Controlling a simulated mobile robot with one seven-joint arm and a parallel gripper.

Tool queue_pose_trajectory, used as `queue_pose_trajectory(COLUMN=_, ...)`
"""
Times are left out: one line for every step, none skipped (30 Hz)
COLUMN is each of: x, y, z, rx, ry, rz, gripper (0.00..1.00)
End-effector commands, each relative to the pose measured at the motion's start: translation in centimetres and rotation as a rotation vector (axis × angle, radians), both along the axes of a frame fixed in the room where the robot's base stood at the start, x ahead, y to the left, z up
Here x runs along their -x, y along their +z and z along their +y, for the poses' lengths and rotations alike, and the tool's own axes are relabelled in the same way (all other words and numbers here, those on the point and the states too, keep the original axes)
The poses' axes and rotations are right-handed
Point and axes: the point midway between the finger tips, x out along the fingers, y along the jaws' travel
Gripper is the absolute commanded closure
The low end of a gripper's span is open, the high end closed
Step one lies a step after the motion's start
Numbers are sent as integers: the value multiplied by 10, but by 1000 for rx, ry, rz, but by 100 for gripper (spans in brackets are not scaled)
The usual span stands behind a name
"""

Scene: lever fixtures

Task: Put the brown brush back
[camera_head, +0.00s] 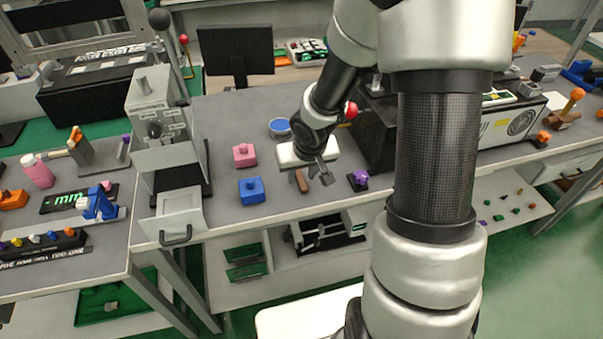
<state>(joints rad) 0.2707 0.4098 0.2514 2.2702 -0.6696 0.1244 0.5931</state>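A small brown block-like piece (302,182), which looks like the brown brush, is at the front part of the grey table (225,222). My gripper (315,174) is right above and beside it, with its grey fingers pointing down. The fingers are small and partly overlap in this view. I cannot tell whether they are apart or closed, or whether they touch the brown piece.
A blue block with a knob (251,189) and a pink one (244,155) stand left of my gripper. A purple knob piece (358,179) is to its right. A blue round dish (280,127) lies behind. A grey lever machine (165,130) stands at the left.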

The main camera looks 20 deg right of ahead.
Motion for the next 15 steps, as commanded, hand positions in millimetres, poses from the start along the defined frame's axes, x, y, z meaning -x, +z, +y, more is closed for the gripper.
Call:
queue_pose_trajectory(x=2, y=10, z=-1, rx=1, ry=-1, rz=-2, gripper=67)
queue_pose_trajectory(x=4, y=16, z=-2, rx=1, ry=-3, rz=-2, gripper=67)
queue_pose_trajectory(x=7, y=23, z=-1, rx=1, ry=-4, rz=-2, gripper=67)
queue_pose_trajectory(x=9, y=29, z=-2, rx=1, ry=-3, rz=-2, gripper=67)
queue_pose_trajectory(x=11, y=36, z=-2, rx=2, ry=-3, rz=-3, gripper=67)
queue_pose_trajectory(x=14, y=46, z=-2, rx=0, ry=-4, rz=-3, gripper=67)
queue_pose_trajectory(x=17, y=52, z=-2, rx=1, ry=-4, rz=-3, gripper=67)
queue_pose_trajectory(x=19, y=58, z=-2, rx=1, ry=-4, rz=-3, gripper=67)
queue_pose_trajectory(x=23, y=66, z=-2, rx=2, ry=-3, rz=-2, gripper=67)
queue_pose_trajectory(x=25, y=73, z=-2, rx=2, ry=-4, rz=-3, gripper=67)
queue_pose_trajectory(x=27, y=78, z=-2, rx=2, ry=-4, rz=-2, gripper=67)
queue_pose_trajectory(x=30, y=84, z=-1, rx=1, ry=-4, rz=-2, gripper=67)
queue_pose_trajectory(x=32, y=89, z=-1, rx=1, ry=-3, rz=-3, gripper=67)
queue_pose_trajectory(x=34, y=93, z=-2, rx=2, ry=-3, rz=-3, gripper=67)
queue_pose_trajectory(x=36, y=98, z=-1, rx=1, ry=-4, rz=-2, gripper=67)
